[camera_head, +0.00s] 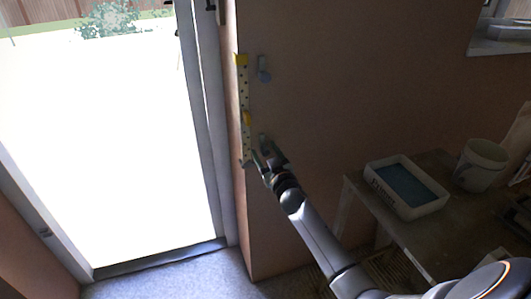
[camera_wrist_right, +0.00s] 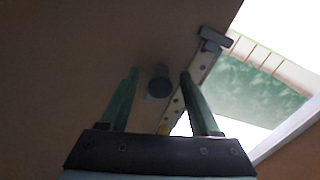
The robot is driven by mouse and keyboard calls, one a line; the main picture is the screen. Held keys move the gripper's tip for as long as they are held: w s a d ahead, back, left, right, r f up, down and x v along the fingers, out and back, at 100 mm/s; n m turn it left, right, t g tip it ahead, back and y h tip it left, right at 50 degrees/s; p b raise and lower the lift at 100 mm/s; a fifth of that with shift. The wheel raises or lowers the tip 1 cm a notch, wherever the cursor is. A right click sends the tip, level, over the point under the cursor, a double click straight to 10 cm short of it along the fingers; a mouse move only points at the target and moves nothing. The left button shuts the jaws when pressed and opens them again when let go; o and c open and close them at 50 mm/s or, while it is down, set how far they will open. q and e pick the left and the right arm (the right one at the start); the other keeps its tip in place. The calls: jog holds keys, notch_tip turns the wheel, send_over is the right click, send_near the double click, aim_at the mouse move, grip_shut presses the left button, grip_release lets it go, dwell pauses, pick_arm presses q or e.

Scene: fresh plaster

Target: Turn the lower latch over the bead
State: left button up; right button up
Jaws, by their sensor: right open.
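The bead (camera_head: 244,100), a pale perforated strip with yellow patches, stands upright along the wall corner beside the door opening; it runs obliquely in the right wrist view (camera_wrist_right: 204,70). The upper latch (camera_head: 263,68) is small and grey-blue, on the wall right of the bead's top. The lower latch (camera_head: 264,141) hangs on the wall lower down, right of the bead, partly hidden by my gripper. My right gripper (camera_head: 262,158) is open at the lower latch.
A dark block (camera_wrist_right: 214,39) sits at the bead's far end in the wrist view. A table (camera_head: 425,238) at right bears a white tray (camera_head: 412,209) with blue inside and a white bucket (camera_head: 481,164). The bright door opening (camera_head: 110,150) is at left.

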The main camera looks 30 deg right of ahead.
grip_shut()
dwell(0.3)
jog(key=shift+n, duration=0.5)
jog(key=n, duration=0.3)
jog(key=shift+n, duration=0.4)
jog(key=n, duration=0.4)
jog(key=shift+n, duration=0.3)
jog(key=n, duration=0.4)
jog(key=shift+n, duration=2.5)
